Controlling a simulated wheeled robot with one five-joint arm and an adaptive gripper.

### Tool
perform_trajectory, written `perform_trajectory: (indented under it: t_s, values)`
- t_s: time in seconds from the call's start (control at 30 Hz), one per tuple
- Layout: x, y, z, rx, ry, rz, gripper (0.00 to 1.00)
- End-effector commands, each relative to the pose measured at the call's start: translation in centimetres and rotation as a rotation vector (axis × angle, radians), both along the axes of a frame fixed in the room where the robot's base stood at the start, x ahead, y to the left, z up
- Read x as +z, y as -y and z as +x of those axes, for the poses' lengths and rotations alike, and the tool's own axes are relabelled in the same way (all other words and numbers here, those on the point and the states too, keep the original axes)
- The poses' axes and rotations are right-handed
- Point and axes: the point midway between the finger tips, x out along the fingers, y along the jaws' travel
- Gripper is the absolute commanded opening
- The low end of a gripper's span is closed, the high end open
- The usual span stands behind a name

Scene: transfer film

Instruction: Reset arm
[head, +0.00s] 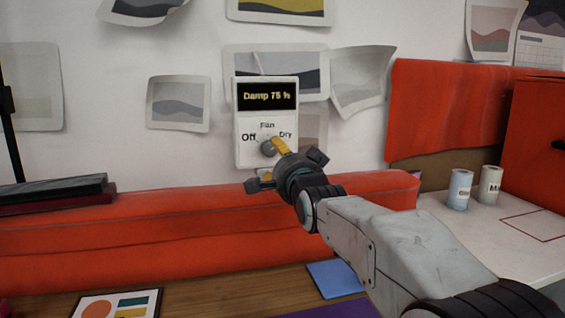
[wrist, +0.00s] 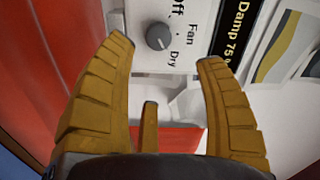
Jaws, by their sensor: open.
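My gripper (head: 270,163) is at the end of my outstretched arm, in front of the wall control panel (head: 244,152). The panel has a dark display reading "Damp 75 %" and a grey knob (head: 268,148) below "Fan", with "Off" and "Dry" on either side. The knob (wrist: 159,36) shows whole in the wrist view, beyond the fingertips and apart from them. In the head view a yellow finger overlaps the knob's edge. I cannot tell the knob's setting.
A red padded ledge (head: 150,235) runs below the panel, with dark flat cases (head: 52,192) at its left. Two labelled cans (head: 460,190) stand on the white table (head: 490,245) at right, beside a red box (head: 535,150). Papers hang on the wall.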

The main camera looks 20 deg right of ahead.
Motion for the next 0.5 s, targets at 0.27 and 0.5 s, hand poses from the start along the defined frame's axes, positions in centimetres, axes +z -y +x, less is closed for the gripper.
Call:
perform_trajectory:
  t_s: [0.27, 0.5]
  values:
    - [0.1, 0.0, -0.1, 0.000, -0.006, -0.007, 0.65]
    - [-0.5, 0.0, -3.1, 0.012, -0.158, -0.157, 0.65]
